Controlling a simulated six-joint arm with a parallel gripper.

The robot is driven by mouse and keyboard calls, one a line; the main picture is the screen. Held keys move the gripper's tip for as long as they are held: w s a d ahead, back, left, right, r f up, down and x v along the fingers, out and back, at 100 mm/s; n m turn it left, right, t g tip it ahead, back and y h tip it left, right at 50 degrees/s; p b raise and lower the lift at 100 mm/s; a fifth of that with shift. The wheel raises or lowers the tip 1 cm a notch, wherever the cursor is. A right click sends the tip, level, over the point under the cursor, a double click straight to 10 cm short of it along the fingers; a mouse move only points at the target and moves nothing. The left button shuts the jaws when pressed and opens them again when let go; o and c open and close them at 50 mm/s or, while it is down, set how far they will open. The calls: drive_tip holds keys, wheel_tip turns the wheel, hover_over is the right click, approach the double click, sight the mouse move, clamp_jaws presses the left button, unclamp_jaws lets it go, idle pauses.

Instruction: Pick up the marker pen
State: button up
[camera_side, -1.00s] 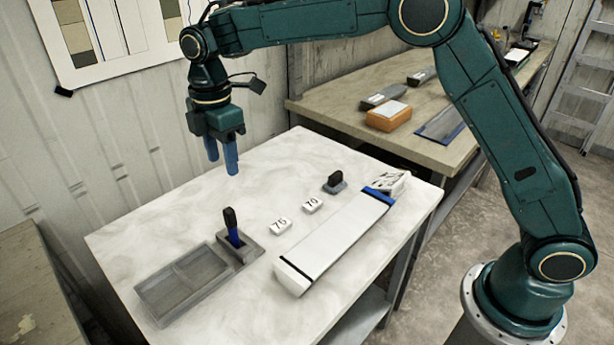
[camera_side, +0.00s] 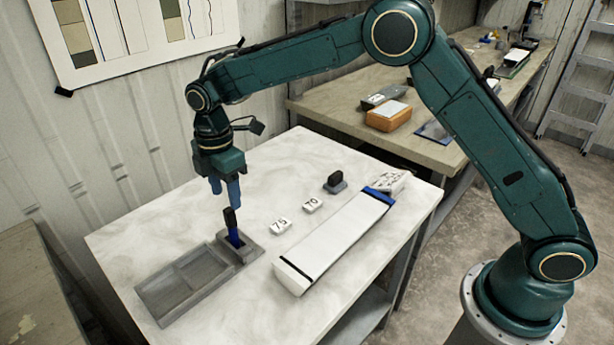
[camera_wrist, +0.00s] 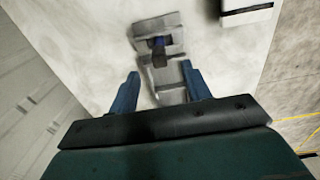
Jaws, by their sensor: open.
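The marker pen (camera_side: 233,229) has a blue barrel and a black upper end. It stands upright in a grey holder (camera_side: 251,250) at the end of a grey tray on the white table. My gripper (camera_side: 225,193) points down just above and behind the pen, with its blue fingers apart and nothing between them. In the wrist view, the pen (camera_wrist: 160,47) shows dark and blurred in its holder, beyond the fingertips of my open gripper (camera_wrist: 160,82). The pen's lower end is hidden in the holder.
The grey tray (camera_side: 157,292) is beside the holder. White tags marked 75 (camera_side: 281,226) and 70 (camera_side: 312,205), a dark stamp-like object (camera_side: 335,182) and a long white core liner (camera_side: 335,240) lie to the right. The table's back left is clear.

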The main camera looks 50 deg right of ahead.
sight(228, 209)
drive_tip(key=shift+f, duration=0.5)
drive_tip(key=shift+f, duration=0.15)
drive_tip(key=shift+w+f, duration=0.1)
drive_tip(key=shift+f, duration=2.35)
clamp_jaws()
